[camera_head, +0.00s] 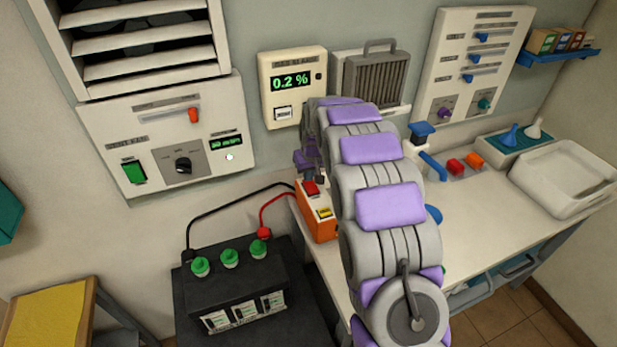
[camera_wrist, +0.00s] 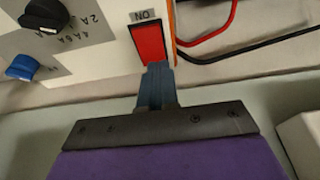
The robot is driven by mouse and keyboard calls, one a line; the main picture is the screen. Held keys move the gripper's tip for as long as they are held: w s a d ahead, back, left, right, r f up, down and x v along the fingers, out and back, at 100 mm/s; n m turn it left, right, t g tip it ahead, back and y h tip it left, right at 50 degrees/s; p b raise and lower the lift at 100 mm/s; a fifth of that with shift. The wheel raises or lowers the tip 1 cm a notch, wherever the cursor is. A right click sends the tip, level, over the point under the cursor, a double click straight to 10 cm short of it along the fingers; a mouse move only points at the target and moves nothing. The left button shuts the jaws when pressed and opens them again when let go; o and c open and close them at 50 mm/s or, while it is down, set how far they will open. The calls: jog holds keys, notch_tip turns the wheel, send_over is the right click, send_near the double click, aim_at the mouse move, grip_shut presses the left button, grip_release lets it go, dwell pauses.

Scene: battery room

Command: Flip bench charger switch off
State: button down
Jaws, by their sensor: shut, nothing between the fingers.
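The bench charger is an orange box (camera_head: 318,222) with a pale front on the bench, partly hidden by my arm in the head view. Its red switch (camera_head: 311,188) shows near the top; in the wrist view the red switch (camera_wrist: 150,43) sits under an upside-down "ON" label. My gripper's blue fingers (camera_wrist: 157,70) are shut and empty, with their tips at the label-far end of the switch. I cannot tell whether they touch it.
The wrist view shows a black knob (camera_wrist: 45,15), a blue knob (camera_wrist: 22,67) and red and black cables (camera_wrist: 225,35) beside the switch. A black battery (camera_head: 240,285) stands left of the bench. A white tray (camera_head: 565,180) lies at the bench's right end.

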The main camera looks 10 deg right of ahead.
aim_at(314, 193)
jog(key=p+v, duration=0.1)
jog(key=v, duration=0.9)
jog(key=shift+s+d, duration=0.1)
jog(key=shift+w+d+r+b, duration=0.1)
jog(key=shift+w+d+b, duration=0.05)
jog(key=shift+w+b, duration=0.25)
jog(key=shift+w+d+r+b, duration=0.1)
jog(key=shift+w+d+b, duration=0.15)
jog(key=shift+w, duration=0.15)
jog(key=shift+f, duration=0.1)
